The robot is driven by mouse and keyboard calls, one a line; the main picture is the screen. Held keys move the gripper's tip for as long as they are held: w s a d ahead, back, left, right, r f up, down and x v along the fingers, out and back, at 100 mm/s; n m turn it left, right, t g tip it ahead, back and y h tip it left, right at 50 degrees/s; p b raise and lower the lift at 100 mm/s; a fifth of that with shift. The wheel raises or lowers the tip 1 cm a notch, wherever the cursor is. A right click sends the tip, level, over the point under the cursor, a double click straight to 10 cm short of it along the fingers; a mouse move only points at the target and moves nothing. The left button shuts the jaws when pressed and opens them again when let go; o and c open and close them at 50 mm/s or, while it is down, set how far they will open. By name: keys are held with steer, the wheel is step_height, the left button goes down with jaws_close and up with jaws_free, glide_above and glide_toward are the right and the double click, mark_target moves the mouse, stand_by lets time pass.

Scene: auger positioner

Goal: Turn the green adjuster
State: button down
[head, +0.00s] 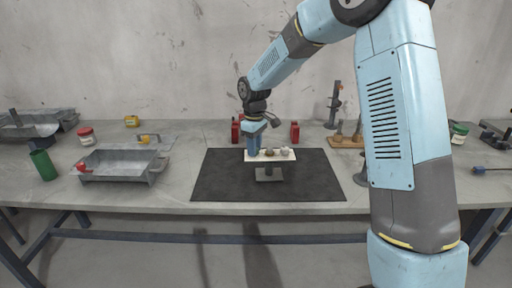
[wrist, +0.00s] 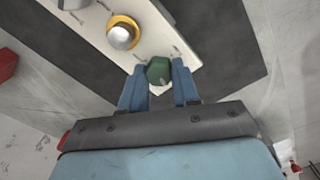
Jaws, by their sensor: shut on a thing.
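The green adjuster (wrist: 159,70) shows in the wrist view as a faceted green knob at the near end of a pale plate (wrist: 178,22). My gripper (wrist: 159,76) has its two blue fingers on either side of the knob, shut on it. In the head view my gripper (head: 252,146) comes down on the left end of the plate (head: 284,156), and the green knob is hidden there. The plate stands on a grey post and foot (head: 269,174) on a black mat (head: 222,182).
A metallic knob with a yellow ring (wrist: 122,33) sits on the plate beside the green one. Red blocks (head: 295,131) stand behind the plate. A metal tray (head: 118,176) and green cup (head: 44,165) lie left; a wooden stand (head: 346,142) is behind right. The mat's front is clear.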

steer(key=n, duration=0.5)
steer(key=shift+n, duration=0.3)
stand_by(0.4)
steer(key=c, duration=0.8)
jaws_free()
step_height(320, 180, up, 14)
steer(key=shift+f, duration=0.15)
